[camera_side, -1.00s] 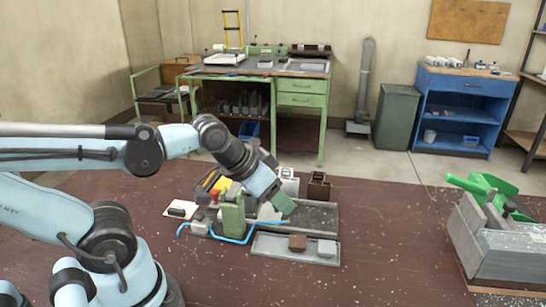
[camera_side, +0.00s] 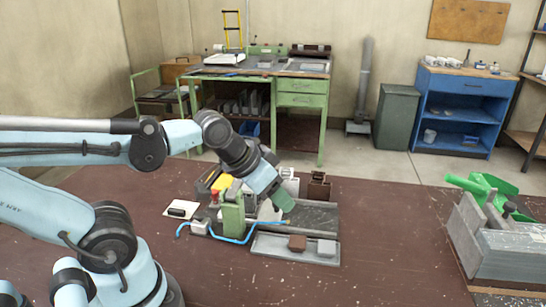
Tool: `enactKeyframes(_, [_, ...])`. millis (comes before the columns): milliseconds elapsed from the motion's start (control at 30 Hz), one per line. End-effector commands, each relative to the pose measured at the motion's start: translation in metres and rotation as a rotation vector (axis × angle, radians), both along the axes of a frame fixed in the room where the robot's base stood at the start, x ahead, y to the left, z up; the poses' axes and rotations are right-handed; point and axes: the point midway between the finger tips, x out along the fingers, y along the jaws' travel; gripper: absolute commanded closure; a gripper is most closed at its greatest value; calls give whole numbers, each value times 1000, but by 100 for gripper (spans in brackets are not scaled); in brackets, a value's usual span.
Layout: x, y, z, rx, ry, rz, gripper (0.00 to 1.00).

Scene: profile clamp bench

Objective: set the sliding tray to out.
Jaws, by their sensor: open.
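The sliding tray (camera_side: 268,244) is a shallow grey tray at the front of the bench fixture, nearest the camera. A brown block (camera_side: 297,243) and a light grey block (camera_side: 327,248) sit in it. My gripper (camera_side: 284,206), with green fingertips, points down and to the right above the fixture, behind the tray and apart from it. It is open. The gap between its fingers is too small to make out, and I see nothing held in it.
A green upright clamp (camera_side: 232,214) with a red top stands left of my gripper, with a blue hose (camera_side: 234,240) at its foot. A grey bed (camera_side: 318,216) lies behind the tray. A grey box with green parts (camera_side: 500,245) stands far right. The brown surface in front is clear.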

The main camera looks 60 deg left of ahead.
Motion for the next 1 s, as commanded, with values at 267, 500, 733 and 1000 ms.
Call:
enactKeyframes(267, [28, 31, 20, 32, 201, 16, 47])
enactKeyframes(500, [56, 68, 25, 29, 416, 15, 47])
enactKeyframes(733, [73, 96, 20, 5, 562, 5, 47])
enactKeyframes(1000, [76, 104, 12, -6, 604, 0, 47])
